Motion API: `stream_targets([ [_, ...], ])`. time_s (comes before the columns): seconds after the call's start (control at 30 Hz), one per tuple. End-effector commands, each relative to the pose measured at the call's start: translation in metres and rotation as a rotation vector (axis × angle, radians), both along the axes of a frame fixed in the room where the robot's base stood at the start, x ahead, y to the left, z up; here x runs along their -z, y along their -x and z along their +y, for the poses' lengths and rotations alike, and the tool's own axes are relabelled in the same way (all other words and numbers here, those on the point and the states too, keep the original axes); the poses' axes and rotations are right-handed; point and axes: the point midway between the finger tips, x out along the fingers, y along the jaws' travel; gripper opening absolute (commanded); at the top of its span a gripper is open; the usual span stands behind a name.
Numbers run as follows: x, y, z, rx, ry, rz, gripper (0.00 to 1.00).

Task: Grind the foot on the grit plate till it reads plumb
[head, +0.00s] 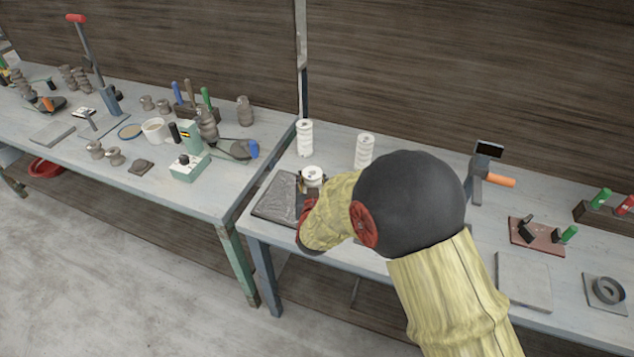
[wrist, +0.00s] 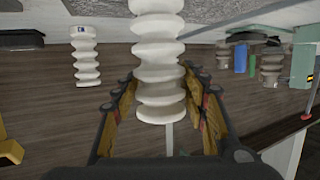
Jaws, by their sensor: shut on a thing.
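My gripper (wrist: 160,88) is shut on a white ribbed insulator (wrist: 157,60), its fingers on either side of the ribs. In the head view the held insulator (head: 312,174) shows only its top, at the right edge of the dark grit plate (head: 273,202). The wrist view looks upside down, and a grey speckled surface lies at its top edge. The insulator's foot runs out of that view, so I cannot tell whether it touches the plate. A gauge stand with a dark screen (head: 489,149) and orange handle stands to the right; no reading is legible.
Two more white insulators (head: 304,138) (head: 365,150) stand behind my gripper. A reddish board with clamps (head: 538,238), a grey slab (head: 524,280) and a dark ring on a plate (head: 606,291) lie to the right. The left bench (head: 215,200) holds several tools and brown pieces.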

Motion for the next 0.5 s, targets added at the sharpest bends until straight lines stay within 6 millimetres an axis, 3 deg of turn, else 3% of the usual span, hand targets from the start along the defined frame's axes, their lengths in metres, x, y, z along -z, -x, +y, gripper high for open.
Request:
stream_targets([
  [0.5, -0.001, -0.008, 0.020, -0.001, -0.001, -0.004, 0.00],
])
